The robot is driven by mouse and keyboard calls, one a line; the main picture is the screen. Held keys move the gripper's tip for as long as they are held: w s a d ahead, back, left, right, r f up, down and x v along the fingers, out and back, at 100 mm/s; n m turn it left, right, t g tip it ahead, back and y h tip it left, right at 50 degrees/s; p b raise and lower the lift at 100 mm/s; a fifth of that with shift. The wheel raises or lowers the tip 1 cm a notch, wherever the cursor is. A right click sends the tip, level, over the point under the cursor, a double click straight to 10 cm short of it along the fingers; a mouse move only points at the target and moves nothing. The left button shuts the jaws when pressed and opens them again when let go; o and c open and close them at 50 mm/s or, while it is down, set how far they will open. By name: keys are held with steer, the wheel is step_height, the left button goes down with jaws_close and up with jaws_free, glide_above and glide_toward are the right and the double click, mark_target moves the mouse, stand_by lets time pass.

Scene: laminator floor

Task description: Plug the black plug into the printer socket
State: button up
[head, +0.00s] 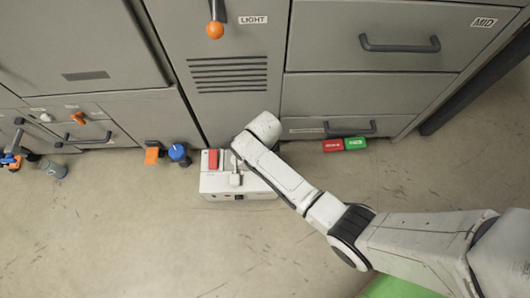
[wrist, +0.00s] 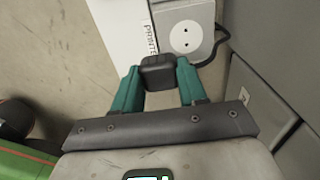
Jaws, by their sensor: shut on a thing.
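The black plug (wrist: 158,74) is held between the two teal fingertips of my gripper (wrist: 158,82) in the wrist view. The printer socket (wrist: 185,38) is a round white face with two dark holes on a grey plate. It lies just beyond the plug, slightly to the right, beside a white label (wrist: 128,35) reading "PRINTE". The plug appears apart from the socket, though its prongs are hidden. In the head view my arm covers the gripper, plug and socket.
A white box (head: 215,184) with a red switch (head: 213,160) stands on the floor against grey cabinets (head: 375,95). Red (head: 333,145) and green (head: 355,143) blocks lie to its right. A dark cable (wrist: 213,50) curves beside the socket plate. Open floor (head: 130,240) lies in front.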

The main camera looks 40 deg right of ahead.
steer(key=shift+w+d+f, duration=0.1)
steer(key=shift+w+f, duration=0.05)
steer(key=shift+w, duration=0.1)
steer(key=shift+w+d+f+b, duration=0.1)
steer(key=shift+w+f+b, duration=0.05)
steer(key=shift+w+b, duration=0.2)
steer(key=shift+w+d+f+b, duration=0.25)
steer(key=shift+w+d+b, duration=0.15)
steer(key=shift+w+b, duration=0.3)
steer(key=shift+w+f, duration=0.2)
steer(key=shift+f, duration=0.05)
stand_by(0.4)
steer(key=shift+w+d+f+b, duration=0.15)
steer(key=shift+f+b, duration=0.1)
steer(key=shift+b, duration=0.2)
steer(key=shift+w+d+f+b, duration=0.1)
steer(key=shift+w+f+b, duration=0.2)
steer(key=shift+b, duration=0.05)
steer(key=shift+f, duration=0.15)
steer(key=shift+f+b, duration=0.3)
steer(key=shift+f, duration=0.05)
steer(key=shift+f+b, duration=0.3)
steer(key=shift+f, duration=0.7)
stand_by(1.9)
